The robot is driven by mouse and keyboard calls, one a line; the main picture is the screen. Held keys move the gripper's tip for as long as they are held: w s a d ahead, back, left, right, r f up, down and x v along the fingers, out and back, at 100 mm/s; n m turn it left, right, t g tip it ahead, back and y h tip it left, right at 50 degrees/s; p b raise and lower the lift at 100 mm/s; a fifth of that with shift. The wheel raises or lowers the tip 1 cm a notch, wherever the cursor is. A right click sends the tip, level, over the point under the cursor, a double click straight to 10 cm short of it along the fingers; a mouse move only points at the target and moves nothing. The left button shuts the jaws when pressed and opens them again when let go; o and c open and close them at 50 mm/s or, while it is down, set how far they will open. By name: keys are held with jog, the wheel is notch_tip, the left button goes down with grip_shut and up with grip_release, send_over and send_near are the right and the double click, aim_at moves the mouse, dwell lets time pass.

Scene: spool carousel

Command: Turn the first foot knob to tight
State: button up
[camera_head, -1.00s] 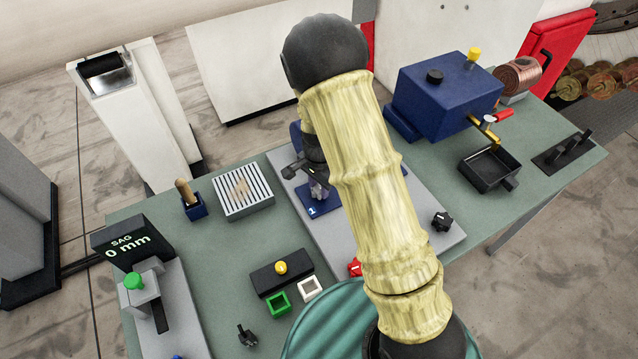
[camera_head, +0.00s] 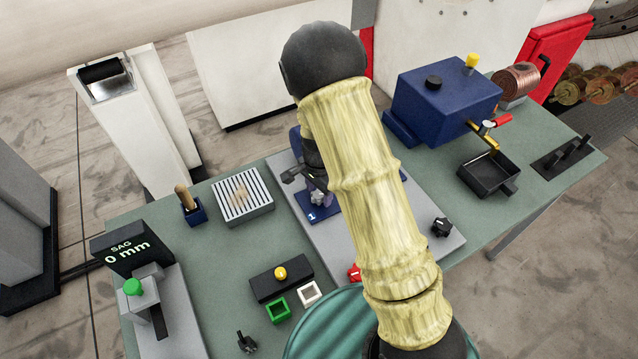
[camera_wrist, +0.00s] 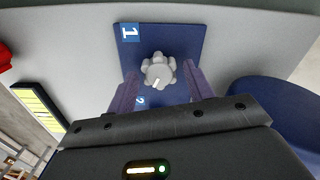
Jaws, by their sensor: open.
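A grey lobed knob (camera_wrist: 157,70) with a white pointer line sits on a blue plate (camera_wrist: 181,38) in the wrist view. The pointer line faces the lower side of that picture, slightly left. The plate carries a "1" label at its upper left and a partly hidden "2" near the left finger. My gripper (camera_wrist: 160,76) is open, with one purple finger on each side of the knob. Gaps show between fingers and knob in this view. In the head view the blue plate (camera_head: 323,214) and the knob (camera_head: 318,198) are partly behind my arm.
A black knob (camera_head: 441,227) stands on the grey base plate (camera_head: 322,249) at right, and a red knob (camera_head: 355,272) near its front edge. A blue box (camera_head: 445,95) stands behind at right. A slatted tray (camera_head: 242,197) and a SAG display (camera_head: 127,247) are at left.

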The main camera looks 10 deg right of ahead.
aim_at(320, 194)
notch_tip(320, 194, up, 17)
jog(key=b, duration=0.1)
jog(key=shift+r+b, duration=0.2)
jog(key=shift+b, duration=0.2)
jog(key=shift+d, duration=0.1)
dwell(0.3)
jog(key=s+d+f+n+t, duration=0.1)
jog(key=s+d+n, duration=0.3)
jog(key=s, duration=0.3)
jog(key=s+d+n+t, duration=0.1)
jog(key=s+d+n, duration=0.4)
jog(key=s+n, duration=0.1)
jog(key=shift+s+d+f+n+t, duration=0.3)
jog(key=shift+s+f, duration=0.05)
jog(key=shift+s, duration=0.35)
jog(key=shift+c, duration=0.2)
